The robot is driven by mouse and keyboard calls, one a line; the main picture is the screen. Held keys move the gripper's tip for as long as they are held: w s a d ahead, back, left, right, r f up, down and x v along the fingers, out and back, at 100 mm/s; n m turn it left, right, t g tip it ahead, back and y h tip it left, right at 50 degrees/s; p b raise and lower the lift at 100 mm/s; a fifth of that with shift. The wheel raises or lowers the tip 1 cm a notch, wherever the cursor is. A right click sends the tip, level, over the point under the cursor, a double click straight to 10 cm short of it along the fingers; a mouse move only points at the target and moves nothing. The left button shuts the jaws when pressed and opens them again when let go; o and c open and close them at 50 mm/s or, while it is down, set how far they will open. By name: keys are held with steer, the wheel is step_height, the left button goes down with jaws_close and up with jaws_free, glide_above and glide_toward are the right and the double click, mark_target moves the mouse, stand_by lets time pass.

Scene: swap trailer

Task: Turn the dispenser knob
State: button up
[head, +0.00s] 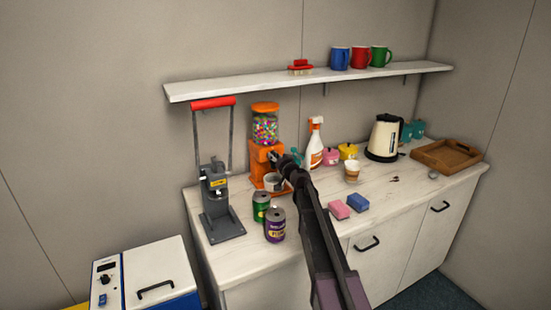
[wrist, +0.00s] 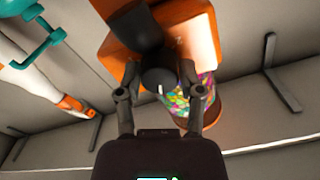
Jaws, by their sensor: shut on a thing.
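The dispenser (head: 265,109) is orange with a clear globe of coloured candies. It stands upright on the counter against the wall. In the wrist view its orange body (wrist: 197,30) and candy globe (wrist: 206,100) appear upside down. Its dark round knob (wrist: 158,78) has a white mark and sits between my fingers. My gripper (wrist: 157,92) is shut on the knob, one finger on each side. In the head view my gripper (head: 275,158) is at the dispenser's front and hides the knob. A small pale cup (head: 271,183) is at the dispenser's base.
Two cans (head: 275,225) stand in front of the dispenser, and a grey press (head: 217,205) stands left. A spray bottle (head: 315,148), kettle (head: 384,138), layered glass (head: 352,172) and sponges (head: 358,202) are right. A shelf (head: 230,88) runs above.

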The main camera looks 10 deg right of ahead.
steer(key=m, duration=0.3)
steer(key=shift+w+a, duration=0.1)
steer(key=shift+w, duration=0.1)
steer(key=shift+m, duration=0.3)
steer(key=o, duration=1.2)
steer(key=shift+s, duration=0.1)
steer(key=shift+s, duration=0.1)
steer(key=v, duration=1.1)
steer(key=shift+s, duration=0.35)
steer(key=shift+c, duration=0.3)
